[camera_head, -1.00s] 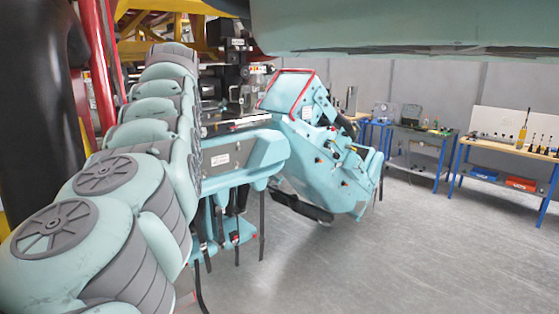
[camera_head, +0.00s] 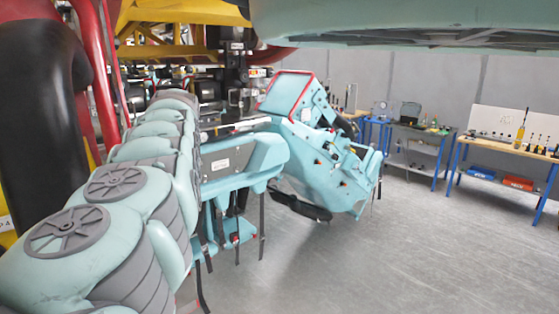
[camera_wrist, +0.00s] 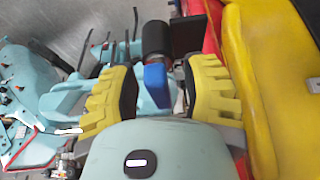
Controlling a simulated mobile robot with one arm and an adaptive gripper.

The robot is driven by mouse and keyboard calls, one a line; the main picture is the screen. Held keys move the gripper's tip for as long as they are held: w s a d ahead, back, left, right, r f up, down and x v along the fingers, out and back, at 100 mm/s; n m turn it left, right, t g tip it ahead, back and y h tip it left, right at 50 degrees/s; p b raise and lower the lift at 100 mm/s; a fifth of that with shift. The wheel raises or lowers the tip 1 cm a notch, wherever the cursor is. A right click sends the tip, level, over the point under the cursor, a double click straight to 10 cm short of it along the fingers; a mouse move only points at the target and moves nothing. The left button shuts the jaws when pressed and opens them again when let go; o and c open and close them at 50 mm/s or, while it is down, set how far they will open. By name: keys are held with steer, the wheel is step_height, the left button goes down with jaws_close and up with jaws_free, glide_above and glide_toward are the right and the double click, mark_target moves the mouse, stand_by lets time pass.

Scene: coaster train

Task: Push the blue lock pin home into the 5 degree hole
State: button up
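In the wrist view, my gripper (camera_wrist: 159,90) has two yellow-and-black fingers set apart. A blue block-like piece (camera_wrist: 155,77), which may be the head of the blue lock pin, shows between or just beyond the fingertips. A narrow gap shows on its left and a wider one on its right, so I see no grip on it. A dark cylinder (camera_wrist: 156,38) lies just beyond it. I cannot make out the 5 degree hole or its marking. My gripper cannot be made out in the head view.
A large yellow part (camera_wrist: 255,75) stands close on the right in the wrist view. Teal rounded segments (camera_head: 150,190) fill the left of the head view, and a teal machine (camera_head: 320,150) stands mid-view. Workbenches (camera_head: 505,147) line the right, with clear floor (camera_head: 400,250) before them.

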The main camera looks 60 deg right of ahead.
jaws_close()
stand_by(0.6)
